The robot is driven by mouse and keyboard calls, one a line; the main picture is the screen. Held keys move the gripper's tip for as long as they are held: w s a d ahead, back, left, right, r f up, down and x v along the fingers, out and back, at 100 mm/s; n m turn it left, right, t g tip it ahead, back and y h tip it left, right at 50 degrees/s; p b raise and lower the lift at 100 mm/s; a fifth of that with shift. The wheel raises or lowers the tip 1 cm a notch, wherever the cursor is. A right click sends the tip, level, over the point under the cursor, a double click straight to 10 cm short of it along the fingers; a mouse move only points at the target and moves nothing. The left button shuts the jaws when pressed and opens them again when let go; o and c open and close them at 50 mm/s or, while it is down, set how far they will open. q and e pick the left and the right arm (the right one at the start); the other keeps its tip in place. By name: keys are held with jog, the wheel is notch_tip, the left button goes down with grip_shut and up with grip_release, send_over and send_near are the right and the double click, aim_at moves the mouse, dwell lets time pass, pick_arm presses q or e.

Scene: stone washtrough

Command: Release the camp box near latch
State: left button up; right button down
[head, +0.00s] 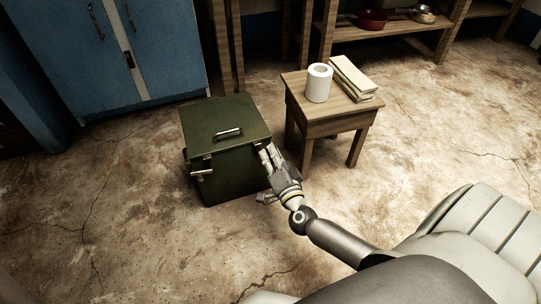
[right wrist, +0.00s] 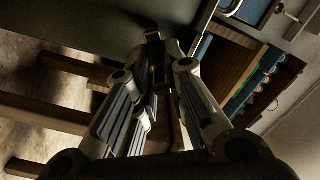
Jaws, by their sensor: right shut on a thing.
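The green camp box (head: 222,121) stands closed on the floor, with a handle (head: 228,133) on its lid. One latch (head: 202,173) shows on its front face at the left. My right gripper (head: 267,158) is at the front right edge of the box, just below the lid. Its fingers mostly hide the near latch in the head view. In the right wrist view the fingers close around a small brownish metal piece, the near latch (right wrist: 153,39), against the dark box wall (right wrist: 105,25). My left gripper is not in view.
A small wooden stool (head: 325,124) stands close to the right of the box, bearing a white paper roll (head: 318,84) and a stack of pale blocks or cloths (head: 353,77). A blue cabinet (head: 160,50) is behind. Open cracked floor (head: 130,225) lies in front and left.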

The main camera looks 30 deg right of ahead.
jog(key=shift+s+d+f, duration=0.2)
jog(key=shift+d+f, duration=0.2)
jog(key=shift+d, duration=0.05)
jog(key=c, duration=1.5)
grip_release()
jog(key=shift+a+r, duration=0.1)
jog(key=shift+s+a, duration=0.1)
jog(key=shift+s, duration=0.1)
jog(key=v, duration=1.1)
jog(key=shift+s, duration=0.25)
